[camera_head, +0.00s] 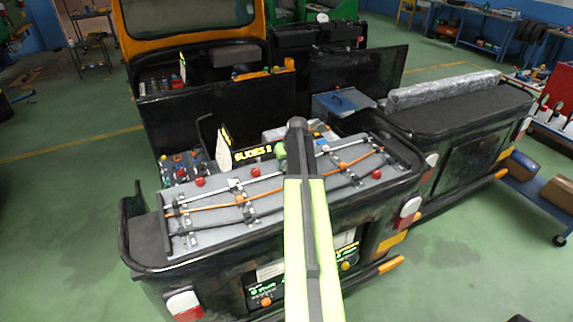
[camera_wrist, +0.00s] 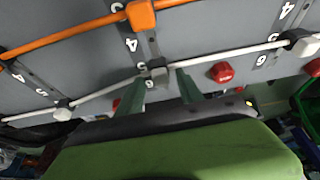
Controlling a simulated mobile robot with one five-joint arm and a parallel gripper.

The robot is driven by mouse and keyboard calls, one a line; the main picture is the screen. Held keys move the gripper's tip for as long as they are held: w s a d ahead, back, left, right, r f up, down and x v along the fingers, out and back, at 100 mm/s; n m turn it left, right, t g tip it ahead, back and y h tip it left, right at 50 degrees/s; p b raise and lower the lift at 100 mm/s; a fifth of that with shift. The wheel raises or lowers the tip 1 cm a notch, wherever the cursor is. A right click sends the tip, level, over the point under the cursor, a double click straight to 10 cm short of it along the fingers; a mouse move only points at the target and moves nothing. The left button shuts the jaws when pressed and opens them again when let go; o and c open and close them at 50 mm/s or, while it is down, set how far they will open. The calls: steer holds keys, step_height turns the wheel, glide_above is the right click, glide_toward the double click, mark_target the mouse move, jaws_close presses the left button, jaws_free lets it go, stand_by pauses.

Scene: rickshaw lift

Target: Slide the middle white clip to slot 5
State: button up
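The middle white clip (camera_wrist: 158,74) sits on a dark slotted rail (camera_wrist: 147,45) in the wrist view, by the numbers 5 and 6. A white cable (camera_wrist: 105,91) runs through it. My gripper (camera_wrist: 158,82) is open, with one green finger on each side of the clip. I cannot tell whether either finger touches it. Other white clips show at left (camera_wrist: 62,111) and right (camera_wrist: 304,44). An orange clip (camera_wrist: 140,15) is higher on the same rail. In the head view my gripper (camera_head: 281,151) is over the grey board (camera_head: 210,228), partly hidden by my arm.
Red knobs (camera_wrist: 221,72) stand on the board close to the fingers. An orange cable (camera_wrist: 70,33) crosses the board. Open green floor (camera_head: 70,200) lies left of the vehicle.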

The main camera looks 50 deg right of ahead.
steer(key=p+v, duration=1.6)
steer(key=v, duration=0.1)
steer(key=shift+r, duration=0.2)
